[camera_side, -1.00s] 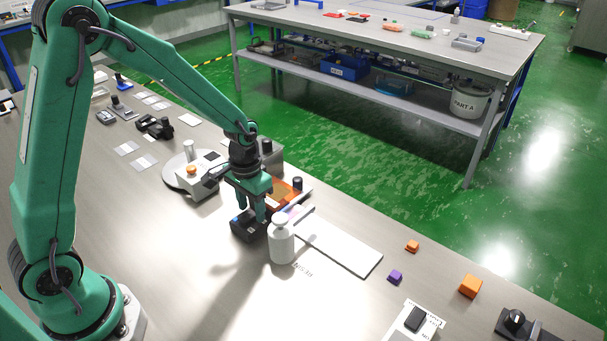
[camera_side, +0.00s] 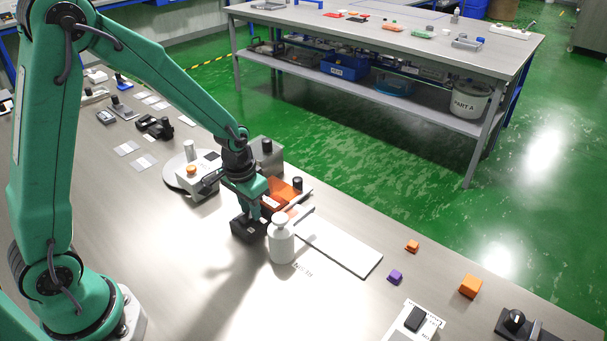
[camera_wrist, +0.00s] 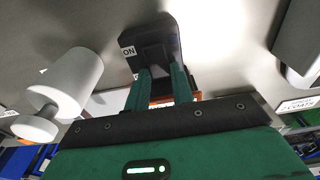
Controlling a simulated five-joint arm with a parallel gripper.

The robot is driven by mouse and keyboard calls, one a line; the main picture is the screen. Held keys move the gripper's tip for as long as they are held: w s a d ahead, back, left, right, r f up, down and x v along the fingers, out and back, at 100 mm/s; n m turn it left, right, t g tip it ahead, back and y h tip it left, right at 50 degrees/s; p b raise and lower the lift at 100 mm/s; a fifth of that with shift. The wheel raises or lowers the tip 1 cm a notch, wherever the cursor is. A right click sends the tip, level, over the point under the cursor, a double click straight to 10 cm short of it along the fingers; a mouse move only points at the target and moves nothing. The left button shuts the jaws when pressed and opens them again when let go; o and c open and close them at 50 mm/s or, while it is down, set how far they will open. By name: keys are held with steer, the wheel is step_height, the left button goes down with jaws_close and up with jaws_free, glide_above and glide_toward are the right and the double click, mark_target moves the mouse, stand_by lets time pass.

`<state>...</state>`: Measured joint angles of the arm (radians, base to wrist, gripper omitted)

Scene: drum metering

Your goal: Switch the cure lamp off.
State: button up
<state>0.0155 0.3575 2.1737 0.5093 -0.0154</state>
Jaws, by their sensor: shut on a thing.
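A dark switch box (camera_side: 246,229) stands on the bench just left of the white bottle. In the wrist view the dark box (camera_wrist: 155,42) shows a label reading ON on its left side; a second label below it is partly hidden by a finger. My gripper (camera_side: 260,210) is down at the top of this box.
The white bottle (camera_side: 281,243) stands close to the right of my gripper. A white box with a black rocker (camera_side: 415,319) sits at the front right.

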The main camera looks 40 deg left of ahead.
mark_target(244, 219)
steer(key=shift+s+r+t, duration=0.1)
steer(key=shift+s+t, duration=0.05)
steer(key=shift+t, duration=0.45)
steer(key=o, duration=1)
steer(key=shift+r, duration=0.1)
steer(key=shift+v, duration=3.85)
steer(key=shift+s, duration=0.1)
